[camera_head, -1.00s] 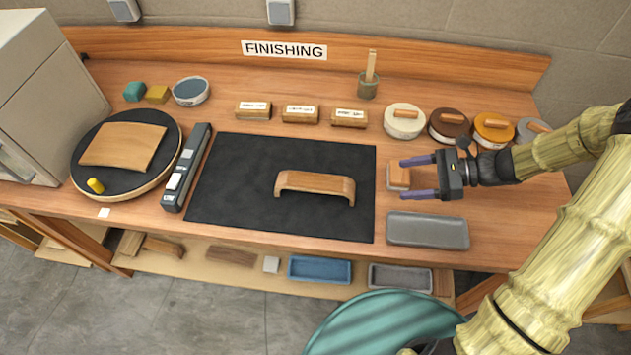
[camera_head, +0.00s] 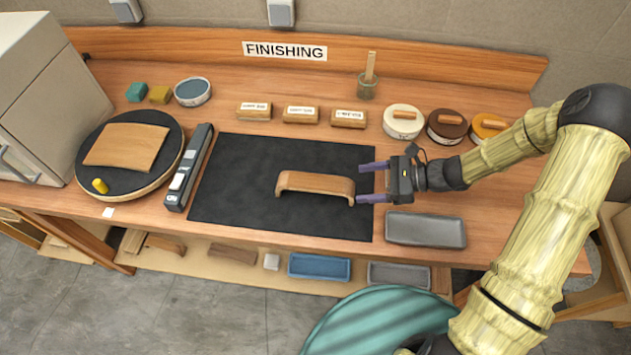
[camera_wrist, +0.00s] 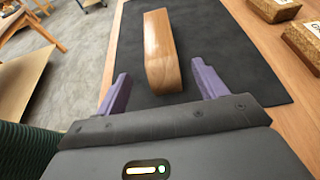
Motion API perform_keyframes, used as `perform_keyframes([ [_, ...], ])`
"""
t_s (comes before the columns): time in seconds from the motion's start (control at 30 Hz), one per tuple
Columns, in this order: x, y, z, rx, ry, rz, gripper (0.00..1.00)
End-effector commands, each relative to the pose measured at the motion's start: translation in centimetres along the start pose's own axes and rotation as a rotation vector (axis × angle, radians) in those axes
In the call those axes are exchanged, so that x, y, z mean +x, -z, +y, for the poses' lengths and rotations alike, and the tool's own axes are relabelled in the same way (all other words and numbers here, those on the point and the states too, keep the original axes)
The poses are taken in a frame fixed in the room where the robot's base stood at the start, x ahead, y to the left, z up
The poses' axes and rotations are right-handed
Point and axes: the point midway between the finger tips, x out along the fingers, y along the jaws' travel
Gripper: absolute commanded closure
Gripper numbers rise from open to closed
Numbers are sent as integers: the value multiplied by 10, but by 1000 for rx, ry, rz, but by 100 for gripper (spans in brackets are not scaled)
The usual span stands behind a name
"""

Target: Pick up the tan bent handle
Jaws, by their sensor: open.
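The tan bent handle (camera_head: 316,184) is a curved wooden piece lying on the black mat (camera_head: 230,185), to the right of the mat's middle. In the wrist view the handle (camera_wrist: 160,50) points lengthwise toward my gripper, its near end just ahead of the gap between the fingers. My gripper (camera_head: 367,182) is open with purple fingers, over the mat's right edge, just right of the handle and apart from it. In the wrist view my gripper (camera_wrist: 160,88) has nothing between its fingers.
A grey tray (camera_head: 426,230) lies at the front right. Labelled wooden blocks (camera_head: 300,114) and lidded round tins (camera_head: 403,122) line the back. A round turntable (camera_head: 160,185) and a dark long tool (camera_head: 188,168) stand left. The mat's left part is clear.

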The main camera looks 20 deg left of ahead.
Motion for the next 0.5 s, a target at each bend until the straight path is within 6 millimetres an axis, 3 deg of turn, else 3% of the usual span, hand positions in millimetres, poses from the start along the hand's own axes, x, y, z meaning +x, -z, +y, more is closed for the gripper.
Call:
perform_keyframes([
  [0.17, 21, -1, 0, 2, -1, -1, 29],
  [0.5, 24, 0, 0, 0, 0, 0, 29],
])
